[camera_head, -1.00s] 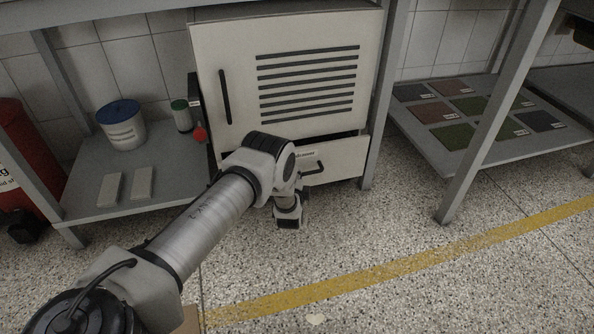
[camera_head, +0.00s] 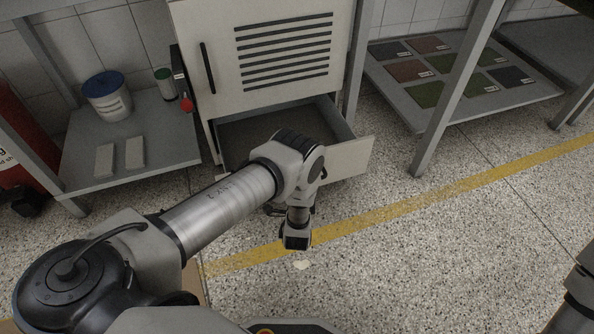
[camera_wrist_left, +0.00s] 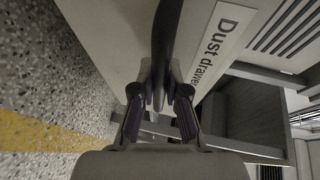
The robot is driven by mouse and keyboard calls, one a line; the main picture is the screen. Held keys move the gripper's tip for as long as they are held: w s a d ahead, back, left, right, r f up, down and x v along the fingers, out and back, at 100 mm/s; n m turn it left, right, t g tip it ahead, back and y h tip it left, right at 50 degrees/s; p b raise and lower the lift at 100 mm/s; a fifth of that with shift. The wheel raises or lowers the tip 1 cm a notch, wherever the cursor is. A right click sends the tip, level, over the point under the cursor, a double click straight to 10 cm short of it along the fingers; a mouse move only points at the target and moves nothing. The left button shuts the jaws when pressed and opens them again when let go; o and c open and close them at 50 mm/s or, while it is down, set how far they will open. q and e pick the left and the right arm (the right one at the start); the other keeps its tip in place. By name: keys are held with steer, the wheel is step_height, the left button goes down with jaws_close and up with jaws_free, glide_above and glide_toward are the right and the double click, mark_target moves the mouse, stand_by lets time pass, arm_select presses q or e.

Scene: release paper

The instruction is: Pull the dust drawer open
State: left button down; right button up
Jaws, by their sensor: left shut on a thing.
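The dust drawer (camera_head: 349,160) is the low drawer of the pale cabinet. It stands well open, its dark inside showing below the slatted door. In the left wrist view, its front (camera_wrist_left: 105,30) bears a "Dust drawer" label (camera_wrist_left: 219,40) and a black handle (camera_wrist_left: 168,35). My left gripper (camera_wrist_left: 160,95) is shut on this handle, with a finger on each side. In the head view my left wrist hides the handle and fingers. My right gripper is not in view.
The cabinet (camera_head: 210,20) stands between a left shelf (camera_head: 150,165), with a blue-lidded tub (camera_head: 106,97), and a right shelf of sample tiles (camera_head: 425,95). A red bin-like thing (camera_head: 20,140) is far left.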

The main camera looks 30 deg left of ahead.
arm_select(q)
steer(key=shift+s+d, duration=0.2)
steer(key=c, duration=1.2)
jaws_free()
steer(key=v, duration=1.2)
